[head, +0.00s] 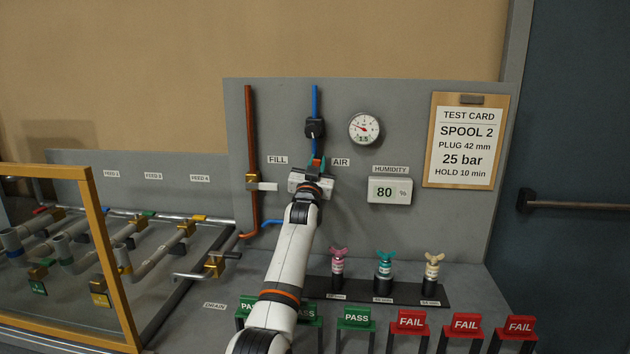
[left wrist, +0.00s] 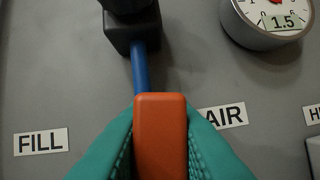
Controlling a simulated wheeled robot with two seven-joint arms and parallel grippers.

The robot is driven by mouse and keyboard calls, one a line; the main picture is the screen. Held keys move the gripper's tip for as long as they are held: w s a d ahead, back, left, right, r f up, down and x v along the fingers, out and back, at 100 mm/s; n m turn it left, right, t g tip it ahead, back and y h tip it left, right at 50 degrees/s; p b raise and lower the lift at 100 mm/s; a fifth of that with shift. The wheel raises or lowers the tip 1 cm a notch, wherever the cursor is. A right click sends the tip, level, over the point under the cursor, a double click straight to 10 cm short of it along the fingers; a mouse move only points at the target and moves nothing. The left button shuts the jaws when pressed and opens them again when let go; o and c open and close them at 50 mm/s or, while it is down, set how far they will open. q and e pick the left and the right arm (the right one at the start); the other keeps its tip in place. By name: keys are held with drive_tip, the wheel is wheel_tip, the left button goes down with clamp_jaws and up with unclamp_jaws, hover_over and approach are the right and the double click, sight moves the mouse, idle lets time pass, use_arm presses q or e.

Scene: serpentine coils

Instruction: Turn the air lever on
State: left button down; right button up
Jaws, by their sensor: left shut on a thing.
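The air lever is an orange-red handle (left wrist: 161,132) in the left wrist view, in line with the blue pipe (left wrist: 139,70) above it. My left gripper (left wrist: 160,150) has its teal fingers on both sides of this handle, shut on it. In the head view my left gripper (head: 317,168) is at the panel just left of the AIR label (head: 341,162), below the blue pipe (head: 315,102). It hides most of the lever and its valve there. My right gripper is not in view.
The fill valve (head: 258,186) on the copper pipe (head: 249,120) is close to the left. A gauge (head: 364,128) and a humidity display (head: 389,191) are to the right. Three small plugs (head: 384,264) and several PASS and FAIL blocks (head: 410,322) stand on the bench.

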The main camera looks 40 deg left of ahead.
use_arm(q)
drive_tip(key=shift+a+f+n, duration=0.1)
drive_tip(key=shift+n, duration=0.4)
drive_tip(key=shift+s+a+n+y, duration=0.1)
drive_tip(key=shift+s+n+y, duration=0.05)
drive_tip(key=shift+n+y, duration=0.15)
drive_tip(key=shift+s+a+n+g+y, duration=0.1)
drive_tip(key=shift+a+n+g+y, duration=0.1)
drive_tip(key=shift+n+g+y, duration=0.3)
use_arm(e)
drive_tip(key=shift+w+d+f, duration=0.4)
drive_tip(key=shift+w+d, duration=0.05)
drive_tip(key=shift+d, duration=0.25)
use_arm(q)
drive_tip(key=c, duration=1.3)
unclamp_jaws()
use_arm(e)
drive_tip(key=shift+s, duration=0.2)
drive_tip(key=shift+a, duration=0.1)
